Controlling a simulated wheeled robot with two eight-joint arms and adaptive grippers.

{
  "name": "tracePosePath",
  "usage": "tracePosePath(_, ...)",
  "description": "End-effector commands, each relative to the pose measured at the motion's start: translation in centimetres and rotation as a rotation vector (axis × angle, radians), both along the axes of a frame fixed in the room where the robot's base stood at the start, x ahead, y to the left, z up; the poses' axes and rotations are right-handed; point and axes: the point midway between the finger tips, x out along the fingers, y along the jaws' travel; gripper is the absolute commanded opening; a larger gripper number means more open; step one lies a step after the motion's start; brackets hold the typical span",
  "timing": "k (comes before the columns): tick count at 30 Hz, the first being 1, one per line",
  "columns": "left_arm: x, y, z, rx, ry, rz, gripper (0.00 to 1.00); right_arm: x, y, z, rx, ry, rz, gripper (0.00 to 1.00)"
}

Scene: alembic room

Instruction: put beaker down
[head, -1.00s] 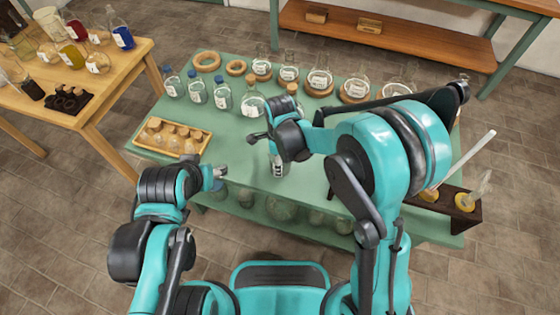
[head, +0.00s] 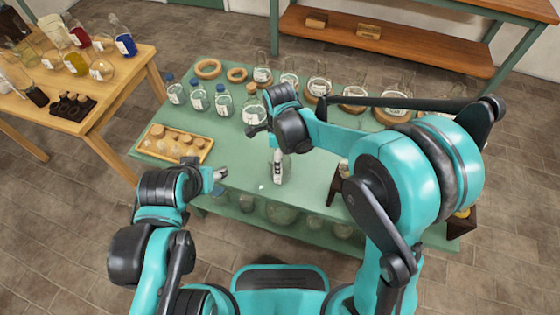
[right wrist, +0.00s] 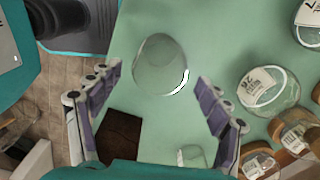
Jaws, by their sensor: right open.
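In the right wrist view the beaker (right wrist: 160,64) shows between the two spread fingers, with a gap on each side. My right gripper (right wrist: 157,80) is open and holds nothing.
Labelled bottles and flasks (head: 222,103) line the back of the green table, some on cork rings (head: 208,68). A wooden tray of small jars (head: 174,144) is at the left. A dark brown stand (right wrist: 119,136) is near the beaker. Green surface around the beaker is mostly clear.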

Motion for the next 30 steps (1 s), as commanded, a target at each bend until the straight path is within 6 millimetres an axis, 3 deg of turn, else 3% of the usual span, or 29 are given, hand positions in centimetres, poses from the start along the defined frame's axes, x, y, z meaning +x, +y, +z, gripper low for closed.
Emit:
tracePosePath(1, 0.0, 0.0, 0.7, 0.0, 0.0, 0.0, 0.53, 0.0, 0.0, 1.5, 0.0, 0.0, 0.0, 0.77)
tracePosePath(6, 0.0, 0.0, 1.4, 0.0, 0.0, 0.0, 0.53, 0.0, 0.0, 3.9, 0.0, 0.0, 0.0, 0.77)
tracePosePath(17, 0.0, 0.0, 1.6, 0.0, 0.0, 0.0, 0.53, -0.2, -0.6, 5.4, 0.004, -0.013, 0.035, 0.77)
tracePosePath(23, 0.0, 0.0, 1.6, 0.0, 0.0, 0.0, 0.53, -2.2, -5.2, 9.3, 0.016, -0.138, 0.367, 0.77)
tracePosePath(30, 0.0, 0.0, 1.6, 0.0, 0.0, 0.0, 0.53, -7.0, -12.3, 13.1, -0.131, -0.363, 0.98, 0.77)
